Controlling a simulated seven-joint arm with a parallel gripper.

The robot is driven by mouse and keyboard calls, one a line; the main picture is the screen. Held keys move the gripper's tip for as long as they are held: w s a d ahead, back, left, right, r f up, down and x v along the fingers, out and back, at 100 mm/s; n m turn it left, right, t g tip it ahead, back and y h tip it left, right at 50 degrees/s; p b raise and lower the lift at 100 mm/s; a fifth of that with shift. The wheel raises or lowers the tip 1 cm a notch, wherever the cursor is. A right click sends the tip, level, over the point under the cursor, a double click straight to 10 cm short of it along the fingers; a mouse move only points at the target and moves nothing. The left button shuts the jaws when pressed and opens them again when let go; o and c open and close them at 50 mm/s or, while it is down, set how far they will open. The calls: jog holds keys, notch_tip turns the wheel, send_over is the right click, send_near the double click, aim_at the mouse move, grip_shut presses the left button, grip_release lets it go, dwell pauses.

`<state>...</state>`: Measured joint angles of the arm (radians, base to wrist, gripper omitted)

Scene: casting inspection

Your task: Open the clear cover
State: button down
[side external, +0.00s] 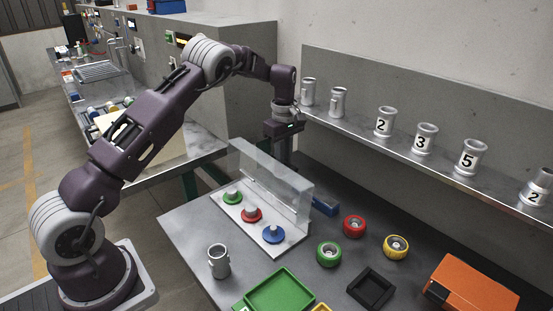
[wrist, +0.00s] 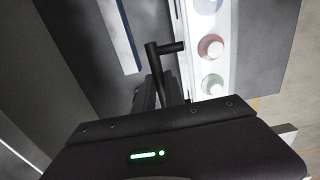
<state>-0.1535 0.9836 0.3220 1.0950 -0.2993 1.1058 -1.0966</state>
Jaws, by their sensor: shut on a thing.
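The clear cover (side external: 270,178) stands upright along the back edge of a white base plate (side external: 285,243). A green button (side external: 233,197), a red button (side external: 251,214) and a blue button (side external: 273,234) stand uncovered in front of it. My gripper (side external: 281,155) is pointed down behind the cover, its fingers partly seen through the clear panel. In the wrist view my gripper (wrist: 160,80) is shut at a dark bar (wrist: 166,46), which looks like the cover's handle, beside the white plate. The exact contact is hidden.
A blue block (side external: 325,206) lies right of the cover. Red (side external: 354,226), green (side external: 328,254) and yellow (side external: 396,246) wheels, a metal cup (side external: 218,262) and a green tray (side external: 280,293) are on the table. A shelf (side external: 400,150) with metal cups runs behind.

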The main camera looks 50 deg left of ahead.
jog(key=shift+w+f, duration=0.35)
jog(key=shift+w, duration=0.25)
jog(key=shift+w+f, duration=0.3)
jog(key=shift+w, duration=0.25)
jog(key=shift+w+d, duration=0.1)
jog(key=shift+d, duration=0.05)
jog(key=c, duration=1.4)
grip_release()
notch_tip(320, 180, up, 7)
